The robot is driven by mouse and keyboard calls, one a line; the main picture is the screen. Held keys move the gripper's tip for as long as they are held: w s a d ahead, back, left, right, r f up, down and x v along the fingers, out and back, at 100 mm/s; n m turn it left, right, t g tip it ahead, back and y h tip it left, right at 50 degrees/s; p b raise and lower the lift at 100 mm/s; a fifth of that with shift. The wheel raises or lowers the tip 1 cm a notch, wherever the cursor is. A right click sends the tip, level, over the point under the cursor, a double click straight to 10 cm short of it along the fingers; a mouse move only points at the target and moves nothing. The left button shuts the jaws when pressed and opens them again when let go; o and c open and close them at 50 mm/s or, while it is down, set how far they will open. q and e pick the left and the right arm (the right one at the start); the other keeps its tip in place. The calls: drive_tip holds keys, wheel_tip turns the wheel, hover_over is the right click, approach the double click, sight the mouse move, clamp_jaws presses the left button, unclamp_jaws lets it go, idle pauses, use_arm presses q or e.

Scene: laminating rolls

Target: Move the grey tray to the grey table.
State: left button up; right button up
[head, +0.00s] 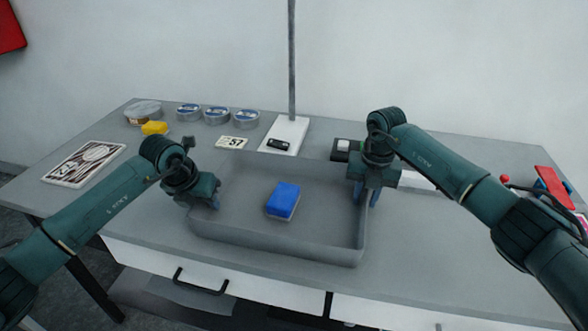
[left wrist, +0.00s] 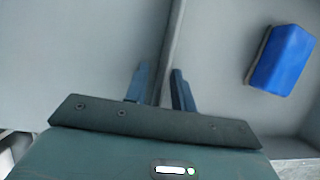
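The grey tray (head: 275,242) is a shallow open box over the front middle of the grey table (head: 440,240). I cannot tell whether its base touches the tabletop. A blue sponge-like block (head: 283,200) with a pale underside lies in it; it also shows in the left wrist view (left wrist: 283,60). My left gripper (head: 212,200) is at the tray's left wall; in the left wrist view its fingers (left wrist: 160,88) sit close on both sides of that wall. My right gripper (head: 366,195) straddles the right wall, its fingers pointing down and close together.
Behind the tray stand several tins (head: 216,115), a yellow block (head: 155,128), a "57" card (head: 232,142) and a white stand base (head: 284,135) with a tall pole. A patterned board (head: 85,163) lies at left, red and blue items (head: 555,185) at right. The front right tabletop is clear.

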drive_tip(key=shift+r, duration=0.1)
use_arm(q)
drive_tip(key=v, duration=1.2)
use_arm(e)
wheel_tip(320, 180, up, 12)
drive_tip(key=shift+d, duration=0.35)
drive_tip(key=shift+s, duration=0.1)
